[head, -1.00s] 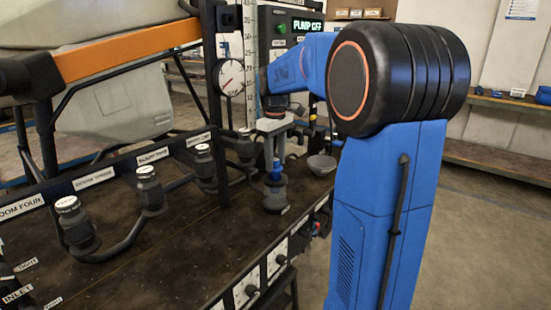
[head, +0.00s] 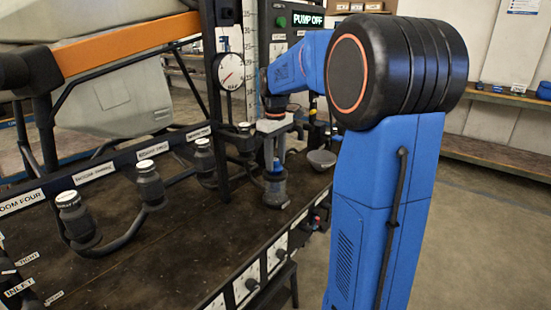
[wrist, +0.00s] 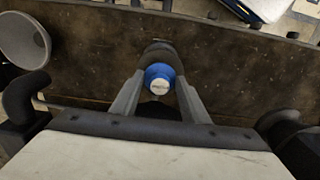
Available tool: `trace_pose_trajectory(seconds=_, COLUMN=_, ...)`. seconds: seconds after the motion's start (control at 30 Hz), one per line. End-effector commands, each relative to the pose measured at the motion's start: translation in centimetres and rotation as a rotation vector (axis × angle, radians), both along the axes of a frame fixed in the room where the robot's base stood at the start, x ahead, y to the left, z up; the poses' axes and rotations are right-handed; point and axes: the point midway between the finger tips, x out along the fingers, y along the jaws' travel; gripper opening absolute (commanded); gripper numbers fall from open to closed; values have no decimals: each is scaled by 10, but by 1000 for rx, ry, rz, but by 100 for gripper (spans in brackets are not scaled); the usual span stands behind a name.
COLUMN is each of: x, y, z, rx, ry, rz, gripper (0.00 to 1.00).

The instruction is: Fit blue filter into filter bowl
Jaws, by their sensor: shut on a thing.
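My gripper (head: 274,165) points down at the bench and is shut on the blue filter (head: 273,177). In the wrist view my gripper (wrist: 158,88) has a finger on each side of the blue filter (wrist: 158,72), which shows a pale top. The grey filter bowl (head: 276,198) stands upright on the bench directly under the filter. In the wrist view the dark rounded bowl (wrist: 157,50) shows just beyond the filter. The lower filter appears to be at or inside the bowl's mouth; how deep it sits I cannot tell.
A small grey dish (head: 321,160) stands right of the bowl, near the bench edge. Black valves with pale caps (head: 149,182) and pipes line the bench at left. A pressure gauge (head: 229,72) and a black post stand behind. The bench front (head: 200,250) is clear.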

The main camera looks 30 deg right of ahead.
Motion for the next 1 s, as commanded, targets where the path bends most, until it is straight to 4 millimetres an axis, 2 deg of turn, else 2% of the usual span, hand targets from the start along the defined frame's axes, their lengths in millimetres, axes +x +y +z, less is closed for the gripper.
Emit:
trace_pose_trajectory(seconds=0.7, x=0, y=0, z=-14, rx=0, ry=0, rz=0, gripper=5)
trace_pose_trajectory(seconds=0.73, x=0, y=0, z=-15, rx=0, ry=0, rz=0, gripper=43)
trace_pose_trajectory(seconds=0.8, x=0, y=0, z=-14, rx=0, ry=0, rz=0, gripper=60)
trace_pose_trajectory(seconds=0.83, x=0, y=0, z=-14, rx=0, ry=0, rz=0, gripper=63)
trace_pose_trajectory(seconds=1.0, x=0, y=0, z=-14, rx=0, ry=0, rz=0, gripper=63)
